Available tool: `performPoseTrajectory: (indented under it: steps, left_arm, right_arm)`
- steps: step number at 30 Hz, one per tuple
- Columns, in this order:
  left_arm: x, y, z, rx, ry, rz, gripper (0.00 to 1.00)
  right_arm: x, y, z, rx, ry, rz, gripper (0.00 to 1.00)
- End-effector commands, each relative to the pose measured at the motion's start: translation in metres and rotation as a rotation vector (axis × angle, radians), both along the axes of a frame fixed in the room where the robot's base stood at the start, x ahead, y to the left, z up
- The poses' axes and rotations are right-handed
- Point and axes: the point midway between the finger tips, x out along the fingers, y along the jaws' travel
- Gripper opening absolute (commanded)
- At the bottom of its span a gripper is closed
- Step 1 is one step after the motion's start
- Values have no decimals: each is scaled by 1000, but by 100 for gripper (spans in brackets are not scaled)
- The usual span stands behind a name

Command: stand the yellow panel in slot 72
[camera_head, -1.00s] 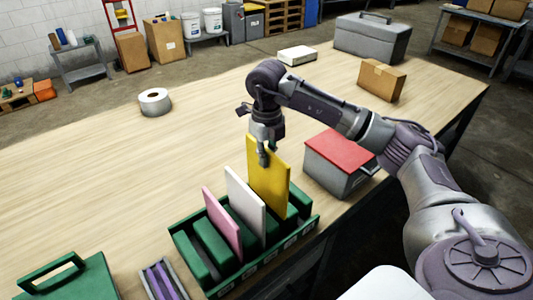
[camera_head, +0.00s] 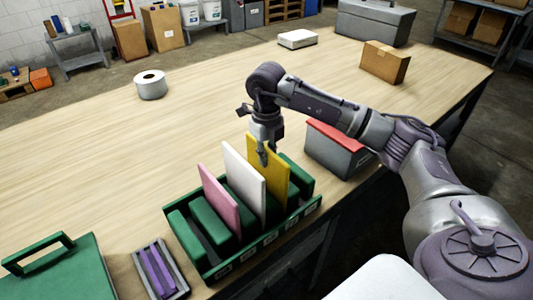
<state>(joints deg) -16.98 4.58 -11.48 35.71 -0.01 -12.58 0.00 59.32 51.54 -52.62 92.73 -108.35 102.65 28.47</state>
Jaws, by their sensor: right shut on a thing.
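The yellow panel (camera_head: 268,172) stands upright at the right part of the green slotted rack (camera_head: 262,252). My right gripper (camera_head: 263,153) is shut on its top edge from above. The panel's lower edge is hidden among the rack's dividers, so I cannot tell if it rests on the bottom. A white panel (camera_head: 244,178) and a pink panel (camera_head: 219,199) stand in the rack to its left. Small labels line the rack's front; their numbers are too small to read. My left gripper is out of view.
A grey box with a red lid (camera_head: 335,156) stands close right of the rack, partly behind my right arm. A grey tray with purple pieces (camera_head: 160,270) and a green case (camera_head: 65,275) lie to the left. The table's middle is clear.

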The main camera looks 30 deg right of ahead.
Motion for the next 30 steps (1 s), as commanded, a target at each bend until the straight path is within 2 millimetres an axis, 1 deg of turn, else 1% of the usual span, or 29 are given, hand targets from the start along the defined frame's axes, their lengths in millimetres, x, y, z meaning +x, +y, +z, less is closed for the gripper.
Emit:
performPoseTrajectory:
  steps: [5,6,8,9,11,19,22,26,30]
  left_arm:
    - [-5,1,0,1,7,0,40]
    - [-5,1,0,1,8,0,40]
    - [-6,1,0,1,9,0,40]
    - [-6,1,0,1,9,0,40]
    - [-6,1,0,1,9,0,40]
    - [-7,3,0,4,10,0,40]
    - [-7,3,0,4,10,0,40]
    - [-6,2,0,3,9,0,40]
    - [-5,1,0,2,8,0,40]
  right_arm:
    - [0,0,1,0,-1,0,0]
    - [0,0,1,0,0,0,16]
    - [0,0,1,0,0,0,26]
    - [0,0,1,0,0,0,33]
    - [0,0,1,0,0,0,42]
    - [0,0,0,0,1,0,42]
    - [0,0,6,-1,-1,0,42]
    - [1,0,24,0,-3,0,42]
    - [1,0,55,0,-5,0,42]
